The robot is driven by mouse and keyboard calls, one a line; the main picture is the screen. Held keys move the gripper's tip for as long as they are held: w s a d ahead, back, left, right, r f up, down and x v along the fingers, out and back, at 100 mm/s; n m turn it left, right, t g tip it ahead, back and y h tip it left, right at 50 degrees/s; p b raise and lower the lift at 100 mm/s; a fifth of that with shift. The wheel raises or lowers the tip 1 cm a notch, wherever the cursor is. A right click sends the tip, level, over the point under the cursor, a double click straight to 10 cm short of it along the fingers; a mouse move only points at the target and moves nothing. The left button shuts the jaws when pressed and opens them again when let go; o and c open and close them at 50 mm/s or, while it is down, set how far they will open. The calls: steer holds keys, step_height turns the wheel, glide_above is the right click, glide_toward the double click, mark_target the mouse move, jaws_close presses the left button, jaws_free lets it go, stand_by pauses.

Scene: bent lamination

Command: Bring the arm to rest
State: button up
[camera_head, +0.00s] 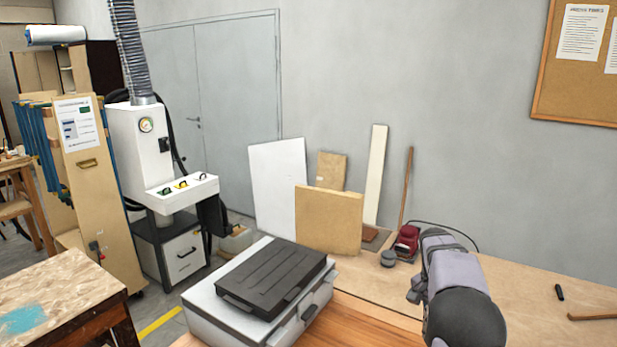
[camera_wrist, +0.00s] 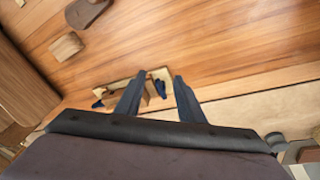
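My gripper shows in the wrist view (camera_wrist: 159,76), its two dark fingers spread apart. Nothing is visibly held between them. Below and beyond the fingers, a light wooden piece (camera_wrist: 112,89) with dark blue parts on it lies on the wooden table (camera_wrist: 230,50); the fingers partly hide it, and I cannot tell its exact shape. In the head view, my grey and black arm stands at the lower right over the bench; my fingers cannot be made out there.
A white case with a black lid (camera_head: 275,280) sits at the bench's near left. Boards (camera_head: 328,220) lean at the back, near a red tool (camera_head: 407,243). A small wooden block (camera_wrist: 66,46) and a brown piece (camera_wrist: 86,11) lie on the table. The bench's right side is mostly clear.

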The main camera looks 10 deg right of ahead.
steer(key=s+a+n, duration=0.3)
steer(key=a+n, duration=0.2)
steer(key=a, duration=0.7)
steer(key=s+a+f+n+y, duration=0.1)
steer(key=s+a+f+n, duration=0.1)
steer(key=s+a+n, duration=0.3)
steer(key=s+a+f+n+y, duration=0.1)
steer(key=s+a+f+n, duration=0.2)
steer(key=s+a, duration=0.9)
steer(key=shift+s+a+f+n+t, duration=0.2)
steer(key=shift+a+n+t, duration=0.2)
steer(key=shift+n, duration=0.6)
